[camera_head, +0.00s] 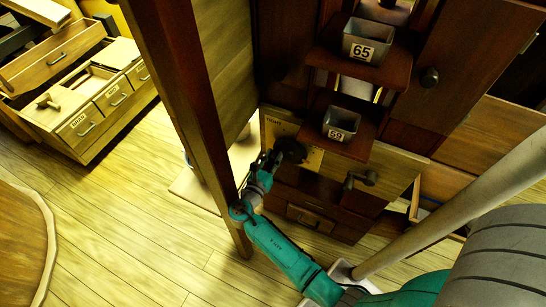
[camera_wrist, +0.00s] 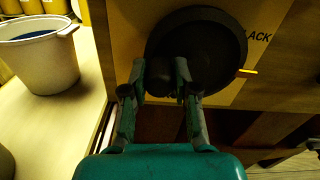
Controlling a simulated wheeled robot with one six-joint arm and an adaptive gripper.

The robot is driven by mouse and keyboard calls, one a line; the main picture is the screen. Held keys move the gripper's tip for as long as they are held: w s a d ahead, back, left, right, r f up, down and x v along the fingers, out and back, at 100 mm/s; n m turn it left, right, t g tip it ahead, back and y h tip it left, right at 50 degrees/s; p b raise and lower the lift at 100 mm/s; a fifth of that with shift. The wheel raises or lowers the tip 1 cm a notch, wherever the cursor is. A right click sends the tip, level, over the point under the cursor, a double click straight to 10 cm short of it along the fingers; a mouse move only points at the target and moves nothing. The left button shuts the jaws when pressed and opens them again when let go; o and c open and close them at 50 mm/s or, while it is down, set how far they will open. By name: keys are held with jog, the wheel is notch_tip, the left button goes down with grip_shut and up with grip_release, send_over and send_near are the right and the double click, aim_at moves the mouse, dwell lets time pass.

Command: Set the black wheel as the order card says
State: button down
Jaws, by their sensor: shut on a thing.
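The black wheel (camera_wrist: 196,35) is a round dark disc on a pale panel (camera_wrist: 262,62), in the upper middle of the wrist view. The letters "LACK" show beside it, and a small yellow mark (camera_wrist: 247,71) sticks out at its right edge. In the head view the wheel (camera_head: 291,150) is small and dark at the end of my arm. My gripper (camera_wrist: 161,80) is shut on the lower left part of the wheel's rim; it also shows in the head view (camera_head: 272,160). I cannot make out an order card.
Grey bins marked 65 (camera_head: 366,42) and 59 (camera_head: 341,124) stand on dark shelves above and right of the wheel. A crank handle (camera_head: 360,180) juts out to the right. A wooden post (camera_head: 190,110) stands close left of my arm. A white bucket (camera_wrist: 40,58) stands left.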

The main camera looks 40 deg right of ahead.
jog(key=shift+f, duration=0.1)
jog(key=c, duration=0.9)
grip_release()
jog(key=shift+a, duration=0.1)
jog(key=v, duration=1.2)
jog(key=shift+s, duration=0.1)
